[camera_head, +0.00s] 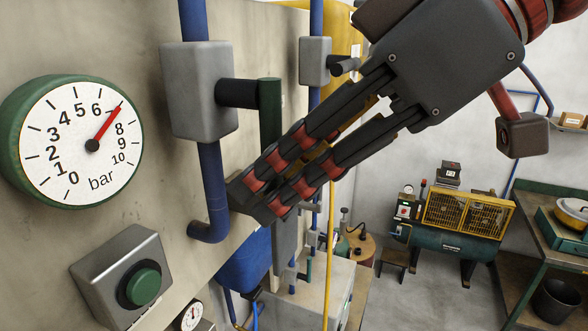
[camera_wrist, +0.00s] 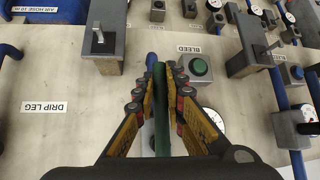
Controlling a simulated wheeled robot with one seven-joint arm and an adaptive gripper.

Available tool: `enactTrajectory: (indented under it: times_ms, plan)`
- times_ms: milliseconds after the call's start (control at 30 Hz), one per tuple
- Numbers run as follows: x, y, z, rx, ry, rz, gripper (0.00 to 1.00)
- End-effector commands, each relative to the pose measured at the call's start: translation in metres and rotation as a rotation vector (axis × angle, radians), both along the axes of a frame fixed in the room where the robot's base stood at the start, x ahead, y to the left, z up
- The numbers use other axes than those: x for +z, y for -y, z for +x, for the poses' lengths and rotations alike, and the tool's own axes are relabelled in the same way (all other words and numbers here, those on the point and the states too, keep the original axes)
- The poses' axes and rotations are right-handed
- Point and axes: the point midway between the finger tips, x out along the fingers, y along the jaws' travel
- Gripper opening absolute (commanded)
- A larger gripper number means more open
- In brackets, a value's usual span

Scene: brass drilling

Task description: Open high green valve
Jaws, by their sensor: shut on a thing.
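The high green valve has a grey box body (camera_head: 198,90) on a blue pipe, a black stem and a green lever handle (camera_head: 270,108) that hangs straight down. My gripper (camera_head: 262,192) is shut on the lower part of this handle. In the wrist view the green handle (camera_wrist: 161,125) runs between the two fingers of my gripper (camera_wrist: 161,74). The fingers hide the handle's lower end in the head view.
A pressure gauge (camera_head: 78,142) reads between 6 and 8 bar. A green push button (camera_head: 143,286) sits below it on the wall panel. Another grey valve box (camera_head: 314,60) is just beyond. A compressor (camera_head: 452,236) and a workbench (camera_head: 543,225) stand at the right.

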Motion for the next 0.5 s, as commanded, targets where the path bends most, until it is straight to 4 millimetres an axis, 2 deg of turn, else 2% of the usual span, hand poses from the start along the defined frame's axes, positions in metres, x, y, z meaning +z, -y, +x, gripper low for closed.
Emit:
enactTrajectory:
  times_ms: [367, 400, 500]
  plan:
    - [-0.0013, 0.0, -0.0001, 0.001, -0.005, 0.0, 0.0]
    - [-0.0012, -0.0001, -0.0001, 0.001, -0.005, 0.0, 0.14]
    - [-0.0009, -0.0001, -0.0001, 0.001, -0.005, 0.0, 0.19]
